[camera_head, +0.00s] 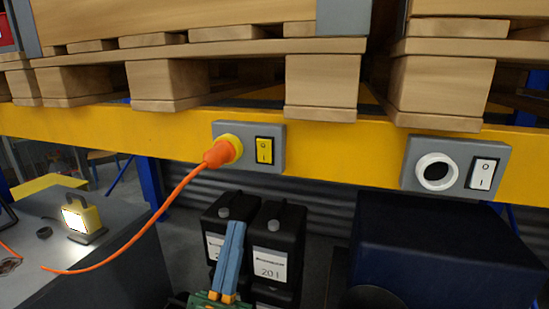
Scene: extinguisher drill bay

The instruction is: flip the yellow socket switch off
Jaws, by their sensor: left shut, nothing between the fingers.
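The yellow socket switch (264,151) is a yellow rocker in a black frame on a grey socket box (279,129), fixed to the yellow beam. It has an O mark above and an I mark below. An orange plug (219,153) sits in the box's yellow socket, left of the switch, with an orange cable running down to the left. My left gripper (238,226) has blue fingers, shut together and empty. It points up below the box, apart from the switch, in front of black canisters. My right gripper is not in view.
A second grey box with a white socket (437,172) and white switch (483,174) is on the beam at right. Wooden pallets (320,86) lie above. Black canisters (277,245) and a dark blue box (440,245) stand below. A lit work lamp (82,217) stands on a grey table at left.

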